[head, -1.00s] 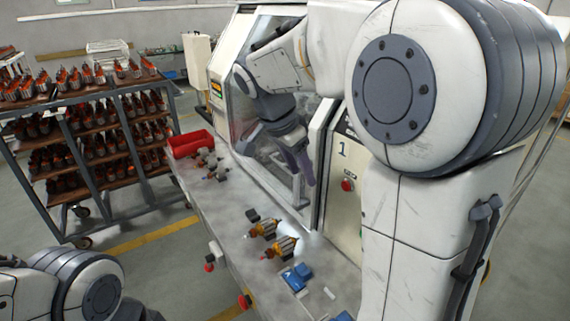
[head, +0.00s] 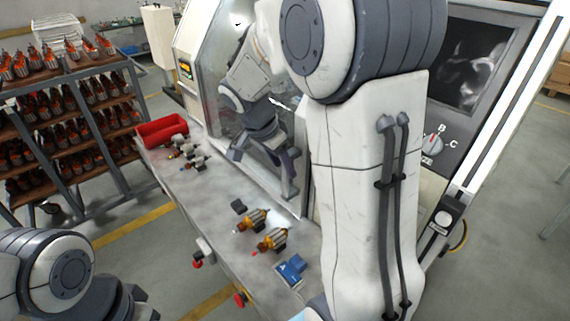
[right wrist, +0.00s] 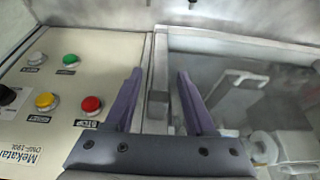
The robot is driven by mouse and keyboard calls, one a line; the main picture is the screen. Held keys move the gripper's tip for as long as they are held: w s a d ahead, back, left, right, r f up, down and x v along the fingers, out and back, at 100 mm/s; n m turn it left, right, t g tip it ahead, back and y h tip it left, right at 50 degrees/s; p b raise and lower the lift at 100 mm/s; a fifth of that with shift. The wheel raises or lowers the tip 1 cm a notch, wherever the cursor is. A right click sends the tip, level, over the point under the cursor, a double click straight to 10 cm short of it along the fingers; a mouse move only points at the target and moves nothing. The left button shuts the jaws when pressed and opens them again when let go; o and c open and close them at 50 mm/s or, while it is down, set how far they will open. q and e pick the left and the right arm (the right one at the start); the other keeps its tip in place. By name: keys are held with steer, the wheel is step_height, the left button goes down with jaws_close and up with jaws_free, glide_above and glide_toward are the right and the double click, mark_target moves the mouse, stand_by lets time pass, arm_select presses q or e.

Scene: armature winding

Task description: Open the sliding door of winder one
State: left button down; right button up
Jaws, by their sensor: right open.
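The sliding door (head: 214,112) of the winder is a clear panel in a pale frame. It also shows in the right wrist view (right wrist: 215,85), and looks shut. A grey upright handle (head: 290,188) stands at its lower right. My right gripper (head: 285,160) is open in front of the door near this handle. In the right wrist view, its two purple fingers (right wrist: 158,85) stand either side of the upright bar at the door's edge. I cannot tell whether they touch it. My right arm hides much of the machine front. My left gripper is out of view.
The bench (head: 215,215) before the door holds a red bin (head: 162,131), several armatures (head: 262,226) and a blue block (head: 291,270). A control panel (right wrist: 70,85) with buttons adjoins the door edge. A rack (head: 70,120) stands at left.

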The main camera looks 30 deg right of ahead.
steer(key=shift+x, duration=1.15)
jaws_close()
stand_by(0.6)
